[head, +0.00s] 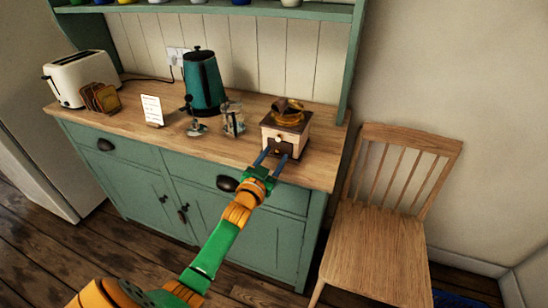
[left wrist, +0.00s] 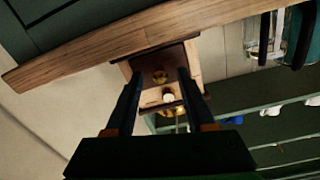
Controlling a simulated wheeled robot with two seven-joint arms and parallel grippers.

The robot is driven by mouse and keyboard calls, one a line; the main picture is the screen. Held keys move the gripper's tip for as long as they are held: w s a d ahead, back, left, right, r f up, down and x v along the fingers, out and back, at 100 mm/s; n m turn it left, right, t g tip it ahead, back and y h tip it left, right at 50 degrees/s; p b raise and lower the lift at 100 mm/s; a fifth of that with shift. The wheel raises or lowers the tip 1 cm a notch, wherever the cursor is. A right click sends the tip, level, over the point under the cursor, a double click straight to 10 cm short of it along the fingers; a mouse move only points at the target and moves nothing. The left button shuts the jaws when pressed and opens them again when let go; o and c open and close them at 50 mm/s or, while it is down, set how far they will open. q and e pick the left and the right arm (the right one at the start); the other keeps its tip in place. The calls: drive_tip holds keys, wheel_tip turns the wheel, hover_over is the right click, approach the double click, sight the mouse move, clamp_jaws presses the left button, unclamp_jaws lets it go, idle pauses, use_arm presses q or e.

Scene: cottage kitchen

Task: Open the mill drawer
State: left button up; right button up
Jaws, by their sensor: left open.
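The coffee mill (head: 299,133) stands near the right end of the wooden counter, with a pale box body, a dark top and brass parts. Its dark drawer front is low on the side facing me and also shows in the left wrist view (left wrist: 170,58), where the picture is upside down. A small brass knob (left wrist: 160,76) is on the drawer front, and a white round spot (left wrist: 168,97) is on the pale body. My left gripper (head: 272,160) is open at the mill's front, its fingers on either side of the knob in the wrist view (left wrist: 160,78). Contact cannot be told.
A glass jar (head: 233,119), a small metal stand (head: 196,127), a white card (head: 152,110), a teal kettle (head: 204,83), a toaster (head: 84,76) and brown slices in a rack (head: 101,97) stand left of the mill. A wooden chair (head: 379,240) is right of the cabinet.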

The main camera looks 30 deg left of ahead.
use_arm(q)
drive_tip(key=shift+r, duration=0.1)
clamp_jaws()
idle(1.4)
